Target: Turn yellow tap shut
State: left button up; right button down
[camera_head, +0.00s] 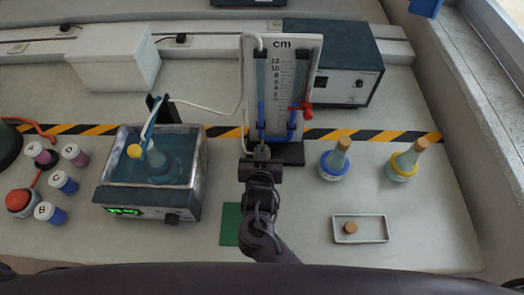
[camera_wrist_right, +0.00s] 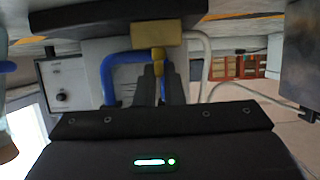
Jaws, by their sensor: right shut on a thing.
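The manometer (camera_head: 285,75) with a white "cm" scale and blue tubes stands upright on a dark base (camera_head: 288,153). My right gripper (camera_head: 261,154) is at its lower front. In the wrist view, its two dark fingers (camera_wrist_right: 159,74) are shut on the small yellow tap (camera_wrist_right: 158,58), just by a yellow block (camera_wrist_right: 155,33) on the blue tube (camera_wrist_right: 118,68). In the head view, the gripper mostly hides the tap. A red tap (camera_head: 301,108) sits on the manometer's right side. My left gripper is not in view.
A water bath (camera_head: 186,203) holding a flask stands left of my right arm. Two stoppered flasks, one blue-ringed (camera_head: 335,163) and one yellow-ringed (camera_head: 402,166), stand right. A tray (camera_head: 374,238) with a cork lies in front. A dark instrument box (camera_head: 350,60) stands behind.

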jog(key=c, duration=1.8)
grip_release()
jog(key=shift+s, duration=0.1)
jog(key=b+v, duration=0.1)
jog(key=v, duration=0.6)
jog(key=shift+s+r, duration=0.2)
jog(key=shift+s, duration=0.05)
